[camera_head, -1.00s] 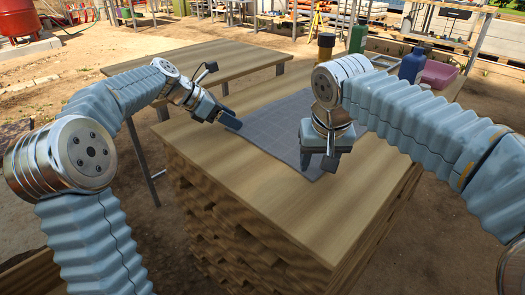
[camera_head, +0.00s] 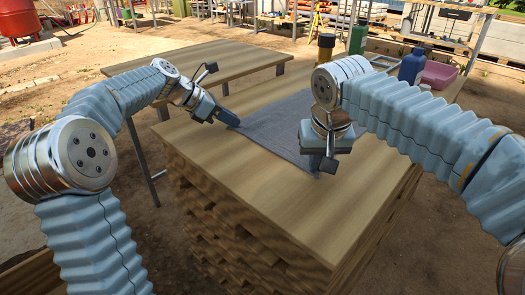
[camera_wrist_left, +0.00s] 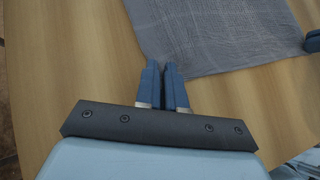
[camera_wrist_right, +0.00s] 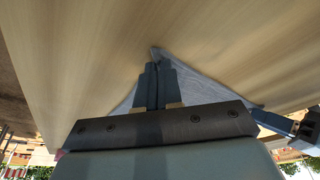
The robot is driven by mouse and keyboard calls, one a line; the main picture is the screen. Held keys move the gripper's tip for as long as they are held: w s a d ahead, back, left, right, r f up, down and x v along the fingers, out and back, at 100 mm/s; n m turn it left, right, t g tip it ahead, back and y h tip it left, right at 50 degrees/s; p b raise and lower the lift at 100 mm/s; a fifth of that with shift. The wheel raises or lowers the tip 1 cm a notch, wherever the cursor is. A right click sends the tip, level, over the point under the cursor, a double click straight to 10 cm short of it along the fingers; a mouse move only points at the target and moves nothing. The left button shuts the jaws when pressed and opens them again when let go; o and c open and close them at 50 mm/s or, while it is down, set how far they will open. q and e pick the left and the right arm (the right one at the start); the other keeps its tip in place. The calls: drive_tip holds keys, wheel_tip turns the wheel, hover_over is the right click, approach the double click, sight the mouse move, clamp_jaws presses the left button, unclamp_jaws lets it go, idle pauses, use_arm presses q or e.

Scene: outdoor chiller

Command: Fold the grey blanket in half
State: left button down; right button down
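The grey blanket (camera_head: 270,122) lies flat on the wooden tabletop and has a faint grid pattern. It fills the top of the left wrist view (camera_wrist_left: 215,35). My left gripper (camera_head: 237,124) is at its near left corner. In the left wrist view its fingers (camera_wrist_left: 164,66) are closed together on the blanket's corner. My right gripper (camera_head: 329,170) points down at the near right corner and covers part of the blanket. In the right wrist view its fingers (camera_wrist_right: 155,66) are closed on the corner, with grey cloth (camera_wrist_right: 203,78) spreading out behind them.
Another wooden table (camera_head: 215,60) is behind at the left. The tabletop's near part (camera_head: 260,190) is bare.

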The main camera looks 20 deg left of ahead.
use_arm(q)
drive_tip(key=shift+f, duration=0.15)
use_arm(e)
drive_tip(key=shift+d, duration=0.1)
